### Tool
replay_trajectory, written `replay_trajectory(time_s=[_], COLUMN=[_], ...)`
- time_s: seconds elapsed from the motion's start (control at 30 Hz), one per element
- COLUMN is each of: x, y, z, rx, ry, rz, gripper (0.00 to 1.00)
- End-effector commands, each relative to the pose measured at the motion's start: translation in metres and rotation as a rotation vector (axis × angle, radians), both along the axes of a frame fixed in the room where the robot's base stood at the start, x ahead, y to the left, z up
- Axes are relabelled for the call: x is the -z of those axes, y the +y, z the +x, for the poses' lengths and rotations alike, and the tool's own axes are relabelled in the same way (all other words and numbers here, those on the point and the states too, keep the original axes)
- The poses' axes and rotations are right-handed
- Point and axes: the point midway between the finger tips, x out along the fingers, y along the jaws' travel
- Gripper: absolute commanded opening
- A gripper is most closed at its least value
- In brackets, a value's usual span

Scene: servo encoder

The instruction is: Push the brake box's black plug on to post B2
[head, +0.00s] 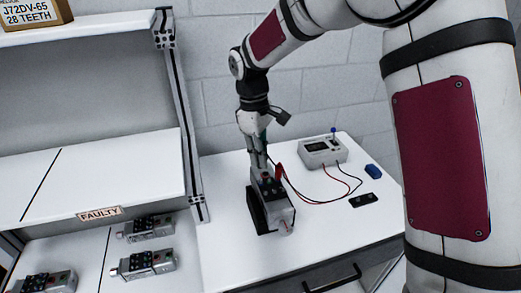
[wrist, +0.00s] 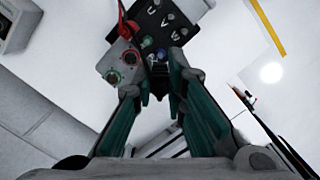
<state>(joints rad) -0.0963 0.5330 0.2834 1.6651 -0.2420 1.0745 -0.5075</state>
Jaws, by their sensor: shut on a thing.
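The servo motor (head: 276,208), a grey unit with a dark top of posts, stands in a black holder on the white bench. Its post panel (wrist: 150,40) shows in the wrist view with white letters U, V, W and red, green and blue posts. My gripper (head: 264,170) is just above the panel; in the wrist view its teal fingers (wrist: 160,85) are closed around a small dark thing, apparently the black plug (wrist: 159,82), mostly hidden. Whether it touches a post cannot be told. The red plug (wrist: 127,27) is at the panel. Label B2 is unreadable.
The grey brake box (head: 322,152) with a blue-topped lever stands behind right, its red and black leads (head: 340,195) trailing to the motor. A blue object (head: 373,171) and a black piece (head: 367,200) lie at right. Several motors (head: 148,262) lie on the FAULTY shelf at left.

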Motion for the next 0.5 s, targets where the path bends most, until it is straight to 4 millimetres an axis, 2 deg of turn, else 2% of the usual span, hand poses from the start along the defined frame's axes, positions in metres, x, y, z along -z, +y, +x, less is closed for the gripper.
replay_trajectory(time_s=[0.5], x=[0.034], y=[0.000], z=[0.000], rx=[-0.001], ry=[0.000], rz=[0.000], gripper=[0.00])
